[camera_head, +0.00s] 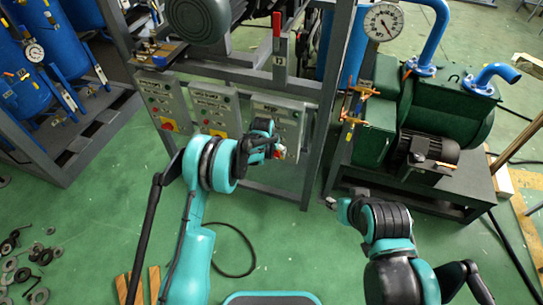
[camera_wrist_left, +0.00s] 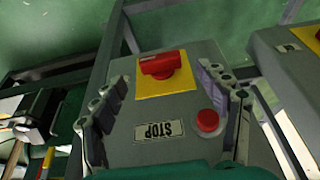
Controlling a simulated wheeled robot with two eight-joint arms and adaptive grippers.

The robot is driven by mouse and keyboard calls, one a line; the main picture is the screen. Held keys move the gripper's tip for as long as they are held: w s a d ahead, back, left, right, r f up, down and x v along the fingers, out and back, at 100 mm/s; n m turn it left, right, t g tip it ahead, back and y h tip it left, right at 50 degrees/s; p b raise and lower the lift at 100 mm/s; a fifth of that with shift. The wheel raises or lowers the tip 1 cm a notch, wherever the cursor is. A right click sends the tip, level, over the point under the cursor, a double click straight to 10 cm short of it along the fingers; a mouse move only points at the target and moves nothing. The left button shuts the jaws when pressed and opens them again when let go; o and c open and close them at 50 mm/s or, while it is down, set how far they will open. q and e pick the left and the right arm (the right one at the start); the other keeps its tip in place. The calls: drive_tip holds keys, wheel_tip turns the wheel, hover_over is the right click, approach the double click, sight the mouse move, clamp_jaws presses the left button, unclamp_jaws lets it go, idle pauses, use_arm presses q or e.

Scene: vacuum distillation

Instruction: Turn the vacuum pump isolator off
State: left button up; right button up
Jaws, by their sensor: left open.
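The isolator is a red rotary knob (camera_wrist_left: 162,65) on a yellow plate (camera_wrist_left: 180,83), on a grey control box (camera_wrist_left: 150,150). The box also has a round red button (camera_wrist_left: 208,121) and an upside-down STOP label (camera_wrist_left: 160,130). In the head view this is the rightmost box (camera_head: 291,118) on the frame. My left gripper (camera_wrist_left: 165,85) is open, with one finger on each side of the knob and apparently apart from it. In the head view the left gripper (camera_head: 273,146) partly covers the box front. My right gripper (camera_head: 331,202) is low over the floor; its jaws are too small to judge.
Two similar boxes stand left of it, one (camera_head: 165,103) with a red-and-yellow isolator. A grey metal frame (camera_head: 230,72) carries the boxes. A green pump tank (camera_head: 450,110) with a gauge (camera_head: 383,22) stands right. Loose rings (camera_head: 20,265) lie on the left floor.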

sight(272, 154)
use_arm(q)
drive_tip(key=b+x, duration=0.1)
drive_tip(key=x, duration=0.3)
drive_tip(key=shift+w+f, duration=0.15)
drive_tip(key=c, duration=1.2)
drive_tip(key=shift+o, duration=0.2)
drive_tip(key=shift+a, duration=0.1)
drive_tip(key=h, duration=0.3)
drive_tip(key=shift+w+a+n+g, duration=0.15)
drive_tip(key=shift+a+n+g, duration=0.25)
drive_tip(key=shift+a+f+n+g+h, duration=0.15)
drive_tip(key=shift+g+h, duration=0.1)
drive_tip(key=shift+h, duration=0.55)
drive_tip(key=shift+a+f+n+g+h, duration=0.15)
drive_tip(key=shift+g+h, duration=0.1)
drive_tip(key=shift+h, duration=0.55)
drive_tip(key=shift+d+r, duration=0.1)
